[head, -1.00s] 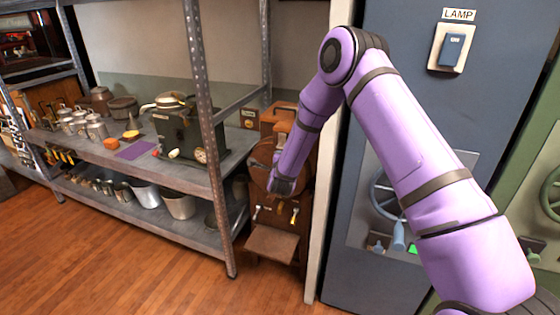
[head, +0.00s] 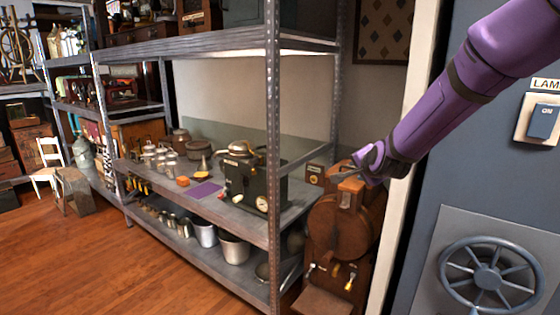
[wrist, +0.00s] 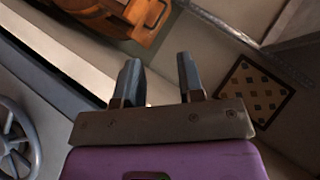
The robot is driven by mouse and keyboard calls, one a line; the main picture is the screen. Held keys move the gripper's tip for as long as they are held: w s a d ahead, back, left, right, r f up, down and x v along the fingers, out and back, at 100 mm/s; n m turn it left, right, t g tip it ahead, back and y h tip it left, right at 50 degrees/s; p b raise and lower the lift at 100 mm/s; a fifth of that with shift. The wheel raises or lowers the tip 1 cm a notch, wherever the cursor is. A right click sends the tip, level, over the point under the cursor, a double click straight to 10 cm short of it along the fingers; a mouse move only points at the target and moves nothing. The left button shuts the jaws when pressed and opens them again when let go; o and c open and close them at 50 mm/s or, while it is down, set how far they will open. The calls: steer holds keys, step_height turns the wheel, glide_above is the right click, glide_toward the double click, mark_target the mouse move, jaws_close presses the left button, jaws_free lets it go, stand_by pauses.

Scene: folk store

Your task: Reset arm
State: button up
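My purple arm comes in from the upper right of the head view. My gripper (head: 352,168) is at its lower left end, in front of or over the top of a brown wooden machine with a round drum (head: 340,228); I cannot tell whether they touch. In the wrist view, the two grey fingers of my gripper (wrist: 159,63) stand apart with nothing between them. The orange-brown wooden top (wrist: 130,18) shows beyond the fingers at the upper left.
A metal shelf (head: 273,160) with jars, pots and a dark green machine (head: 243,180) stands left of my gripper. A blue-grey door with a handwheel (head: 488,278) and a lamp switch (head: 543,122) is at the right. The wooden floor (head: 110,265) at the left is mostly clear.

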steer(key=s+d+r+n+g, duration=0.25)
steer(key=s+r, duration=0.25)
steer(key=s, duration=0.4)
steer(key=s+d+r+n+g, duration=0.1)
steer(key=s+r+n, duration=0.35)
steer(key=s, duration=0.55)
steer(key=s+d+n+g, duration=0.2)
steer(key=s, duration=0.9)
steer(key=s+d+n+g, duration=0.1)
steer(key=s+d+n, duration=0.1)
steer(key=s, duration=1)
steer(key=shift+d+g+h, duration=0.2)
steer(key=shift+g+h, duration=0.15)
steer(key=shift+h, duration=0.05)
